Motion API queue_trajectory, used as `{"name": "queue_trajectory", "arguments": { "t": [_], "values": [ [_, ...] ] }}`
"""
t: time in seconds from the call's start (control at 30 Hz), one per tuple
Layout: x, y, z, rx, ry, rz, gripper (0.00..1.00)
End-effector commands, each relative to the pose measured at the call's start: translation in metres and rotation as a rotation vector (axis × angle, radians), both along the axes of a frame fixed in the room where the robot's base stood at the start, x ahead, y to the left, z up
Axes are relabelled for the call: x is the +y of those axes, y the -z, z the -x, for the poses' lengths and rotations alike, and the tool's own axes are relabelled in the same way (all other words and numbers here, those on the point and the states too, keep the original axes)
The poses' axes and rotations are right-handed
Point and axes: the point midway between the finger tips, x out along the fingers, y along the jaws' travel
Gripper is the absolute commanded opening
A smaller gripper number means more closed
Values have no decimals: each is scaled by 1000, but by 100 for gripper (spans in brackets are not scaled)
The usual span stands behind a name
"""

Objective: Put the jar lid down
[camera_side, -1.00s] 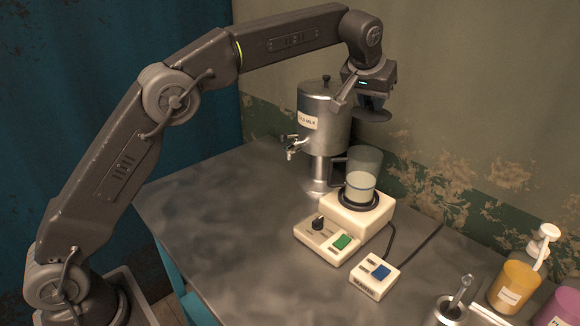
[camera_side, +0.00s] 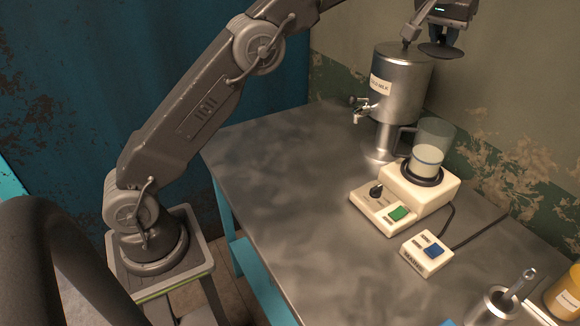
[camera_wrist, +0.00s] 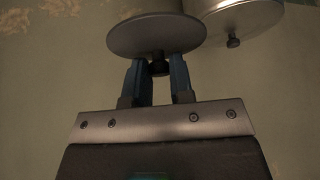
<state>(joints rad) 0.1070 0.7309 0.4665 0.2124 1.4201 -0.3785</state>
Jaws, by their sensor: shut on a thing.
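My gripper (camera_side: 440,34) is high above the table, at the top of the side view. It is shut on the jar lid (camera_side: 441,50), a dark flat disc that hangs level below it. In the wrist view the lid (camera_wrist: 155,38) is held by its small dark knob between the two blue fingers (camera_wrist: 159,72). The glass jar (camera_side: 436,133) stands open below the lid, well apart from it. It holds pale liquid and sits on the cream hot-plate unit (camera_side: 438,194).
A steel urn (camera_side: 399,85) with a tap stands behind the jar; its knobbed lid (camera_wrist: 235,18) is close by in the wrist view. A cream switch box (camera_side: 427,256) and a metal pot (camera_side: 494,305) are at front right. The table's left part is clear.

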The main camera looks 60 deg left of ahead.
Motion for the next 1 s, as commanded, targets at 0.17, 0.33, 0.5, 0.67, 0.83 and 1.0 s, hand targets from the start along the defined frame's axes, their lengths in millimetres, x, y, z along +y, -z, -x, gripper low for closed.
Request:
{"name": "queue_trajectory", "arguments": {
  "t": [0.17,0.33,0.5,0.67,0.83,1.0],
  "values": [
    [39,-10,13,2,-100,2,0],
    [86,-19,36,5,-228,5,0],
    [151,-27,84,8,-424,6,0],
    [206,-27,146,5,-627,6,0],
    [244,-19,214,2,-818,4,0],
    [263,-7,265,-1,-952,-2,0]
  ]
}}
